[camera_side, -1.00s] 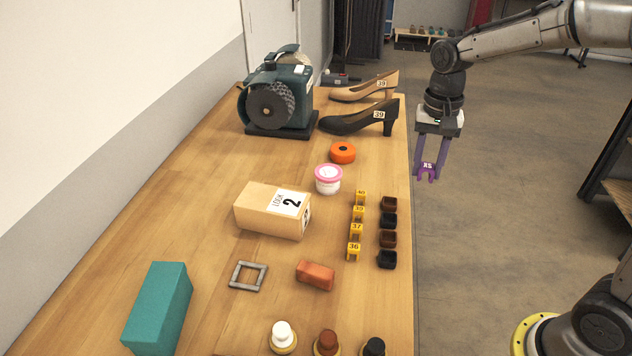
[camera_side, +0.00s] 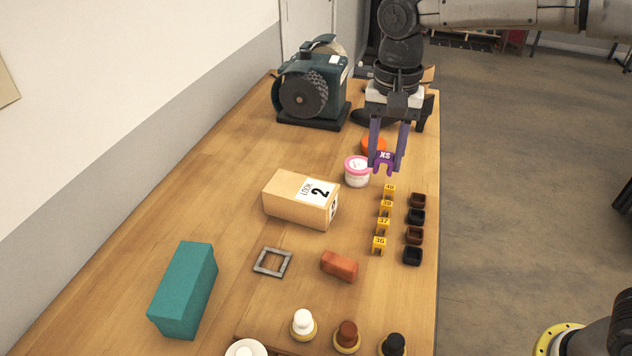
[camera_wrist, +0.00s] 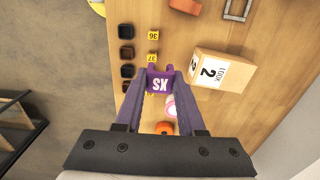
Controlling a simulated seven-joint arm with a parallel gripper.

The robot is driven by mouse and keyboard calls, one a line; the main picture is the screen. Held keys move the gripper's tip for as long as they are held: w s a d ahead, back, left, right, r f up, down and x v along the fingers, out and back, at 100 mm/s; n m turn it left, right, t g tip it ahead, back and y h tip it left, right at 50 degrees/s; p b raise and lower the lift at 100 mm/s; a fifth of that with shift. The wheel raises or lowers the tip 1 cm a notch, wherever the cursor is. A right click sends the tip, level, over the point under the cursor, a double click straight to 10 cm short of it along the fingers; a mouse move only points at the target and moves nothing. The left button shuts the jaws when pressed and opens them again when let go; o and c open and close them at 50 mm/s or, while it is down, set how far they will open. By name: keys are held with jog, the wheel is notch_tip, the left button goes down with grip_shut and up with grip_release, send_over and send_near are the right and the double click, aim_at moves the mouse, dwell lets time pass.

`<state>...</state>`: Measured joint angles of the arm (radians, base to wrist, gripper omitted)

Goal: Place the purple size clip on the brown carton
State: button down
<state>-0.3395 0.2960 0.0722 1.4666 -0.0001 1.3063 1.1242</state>
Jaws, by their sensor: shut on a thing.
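The purple size clip (camera_side: 384,158), marked XS, is held between the fingertips of my gripper (camera_side: 388,150), which is shut on it. It also shows in the wrist view (camera_wrist: 159,80). The brown carton (camera_side: 298,200), with a white label reading LOOK 2, lies on the table to the left of and nearer the side camera than the clip. In the wrist view the carton (camera_wrist: 226,68) is to the right of the clip. The clip is above the table and apart from the carton.
A pink-lidded tub (camera_side: 357,171) and an orange roll (camera_side: 374,145) stand near my gripper. A row of yellow numbered clips (camera_side: 383,222) and dark small boxes (camera_side: 415,216) lie along the right edge. A teal box (camera_side: 184,290), grey frame (camera_side: 272,262) and orange block (camera_side: 339,265) lie nearer.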

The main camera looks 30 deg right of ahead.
jog(key=w+a+f, duration=0.2)
jog(key=w+f, duration=0.2)
jog(key=w, duration=0.3)
send_over(328, 193)
jog(key=f, duration=0.4)
jog(key=shift+s+d, duration=0.2)
jog(key=shift+s, duration=0.15)
jog(key=shift+w+a+f, duration=0.15)
jog(key=shift+w+f, duration=0.3)
jog(key=shift+f, duration=1.65)
jog(key=shift+f, duration=0.15)
jog(key=c, duration=0.5)
grip_release()
